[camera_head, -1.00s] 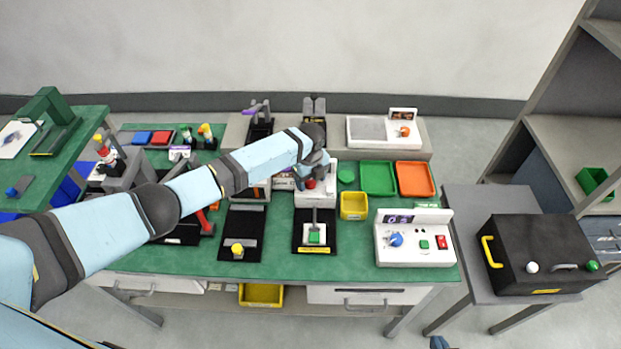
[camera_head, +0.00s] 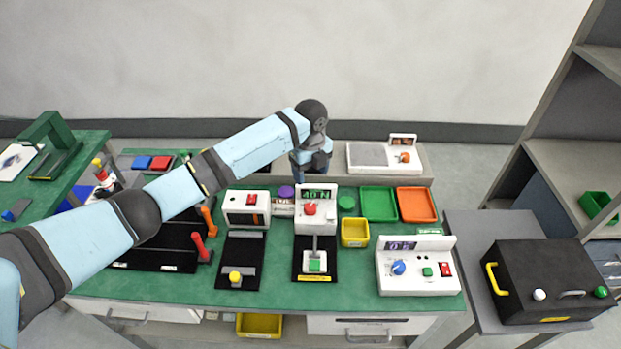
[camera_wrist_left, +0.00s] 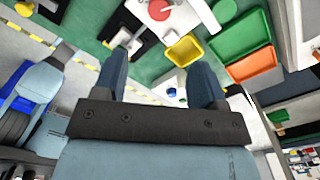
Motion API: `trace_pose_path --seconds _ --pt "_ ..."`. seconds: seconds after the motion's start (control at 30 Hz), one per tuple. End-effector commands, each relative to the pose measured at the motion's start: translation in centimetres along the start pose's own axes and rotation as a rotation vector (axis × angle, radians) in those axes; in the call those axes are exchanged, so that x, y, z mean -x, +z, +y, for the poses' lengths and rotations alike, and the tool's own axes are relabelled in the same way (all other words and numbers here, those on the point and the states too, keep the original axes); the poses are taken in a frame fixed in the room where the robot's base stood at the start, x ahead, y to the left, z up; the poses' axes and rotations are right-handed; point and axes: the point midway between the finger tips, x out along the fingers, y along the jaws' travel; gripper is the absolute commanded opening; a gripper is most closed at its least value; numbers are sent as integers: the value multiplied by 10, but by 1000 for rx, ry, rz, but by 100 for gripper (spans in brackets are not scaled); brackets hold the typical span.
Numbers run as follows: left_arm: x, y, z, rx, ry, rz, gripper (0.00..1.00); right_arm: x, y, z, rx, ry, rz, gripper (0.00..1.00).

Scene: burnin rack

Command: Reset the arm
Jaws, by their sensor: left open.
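My left arm reaches in from the left across the green workbench (camera_head: 330,285). My left gripper (camera_head: 311,172) hangs over the back of the bench, behind the white unit (camera_head: 316,222) with the red knob (camera_head: 310,208). In the left wrist view my left gripper (camera_wrist_left: 163,80) has its two fingers spread apart with nothing between them. The red knob (camera_wrist_left: 159,9) shows beyond the fingers at the top. My right gripper is in neither view.
A yellow bin (camera_head: 354,232), green tray (camera_head: 378,204) and orange tray (camera_head: 416,204) lie right of the white unit. A white control box (camera_head: 417,275) stands at front right. A black case (camera_head: 545,280) sits on a side table. Open air lies above the bench.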

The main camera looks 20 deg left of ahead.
Motion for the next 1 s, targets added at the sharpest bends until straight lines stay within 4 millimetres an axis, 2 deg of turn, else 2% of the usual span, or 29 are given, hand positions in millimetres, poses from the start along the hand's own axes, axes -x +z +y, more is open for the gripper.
trace_pose_path --seconds 0.43,0.53,0.67,0.77,0.9,1.0 --pt "0 0 0 1 0 0 65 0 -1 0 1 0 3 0" --pt "-7 -10 3 18 -6 8 65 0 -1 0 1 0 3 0" --pt "-30 -47 17 110 -36 38 65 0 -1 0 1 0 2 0" --pt "-50 -86 37 246 -77 75 65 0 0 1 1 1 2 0" --pt "-66 -133 74 487 -135 131 65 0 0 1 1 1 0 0" --pt "-71 -158 104 681 -170 169 65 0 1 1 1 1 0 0"
